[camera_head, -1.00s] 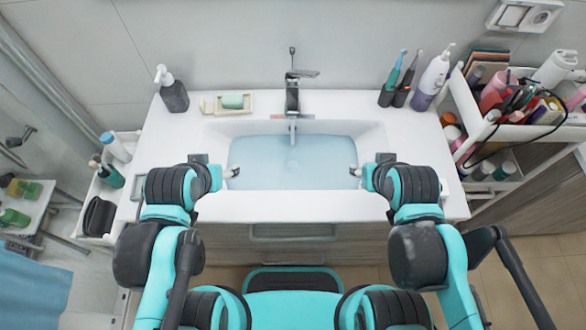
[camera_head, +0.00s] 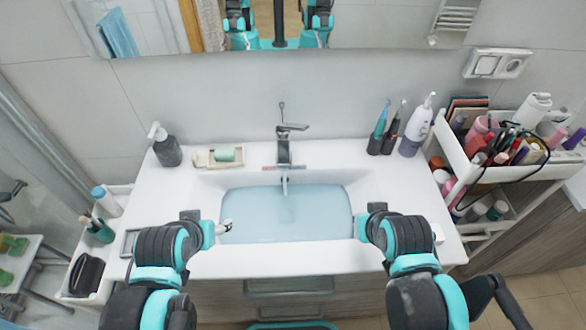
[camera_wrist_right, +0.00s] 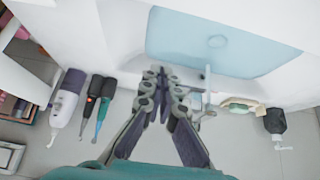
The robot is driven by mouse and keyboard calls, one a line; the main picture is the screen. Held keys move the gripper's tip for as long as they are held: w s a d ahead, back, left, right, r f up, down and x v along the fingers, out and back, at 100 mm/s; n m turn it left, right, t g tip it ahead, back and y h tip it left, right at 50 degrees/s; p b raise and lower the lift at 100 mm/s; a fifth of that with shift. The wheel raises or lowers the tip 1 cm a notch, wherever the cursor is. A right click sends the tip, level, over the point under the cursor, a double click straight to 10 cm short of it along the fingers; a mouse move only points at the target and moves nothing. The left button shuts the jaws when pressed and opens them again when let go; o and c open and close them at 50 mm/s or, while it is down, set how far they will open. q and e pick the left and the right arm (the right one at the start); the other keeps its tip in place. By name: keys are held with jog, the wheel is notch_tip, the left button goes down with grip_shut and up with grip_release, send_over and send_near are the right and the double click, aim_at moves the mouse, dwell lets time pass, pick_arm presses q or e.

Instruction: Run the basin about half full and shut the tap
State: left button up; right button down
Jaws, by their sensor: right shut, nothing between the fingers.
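The white basin (camera_head: 208,192) holds pale blue water (camera_head: 285,215) that covers its bottom; its exact depth is hard to judge. The chrome tap (camera_head: 284,152) stands at the back middle, its lever (camera_head: 292,127) pointing right. A thin pale stream (camera_head: 285,187) shows below the spout. My left gripper (camera_head: 225,227) is at the basin's left front edge, apart from the tap; its jaw state is unclear. My right gripper (camera_wrist_right: 164,72) is shut and empty in the right wrist view, its tips near the basin rim. In the head view its fingers are mostly hidden.
A soap dispenser (camera_head: 165,146) and soap dish (camera_head: 218,158) stand left of the tap. Toothbrushes (camera_head: 385,130) and a white-purple bottle (camera_head: 416,128) stand right. A crowded cart (camera_head: 480,172) is at the right.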

jog(key=w+a+r+n+g+y+p, duration=0.15)
jog(key=w+a+r+n+p, duration=0.25)
jog(key=w+r+p, duration=0.6)
jog(key=w+a+r+n+g+y+p, duration=0.1)
jog(key=w+a+r+n+g+p, duration=0.2)
jog(key=w+r+p, duration=0.7)
jog(key=n+p, duration=0.2)
send_over(299, 125)
notch_tip(299, 125, down, 7)
jog(key=shift+a, duration=0.1)
jog(key=f, duration=0.3)
jog(key=shift+s+d+f, duration=0.15)
jog(key=shift+s+d, duration=0.2)
jog(key=shift+d, duration=0.05)
jog(key=shift+s+d+f, duration=0.2)
jog(key=shift+f, duration=0.25)
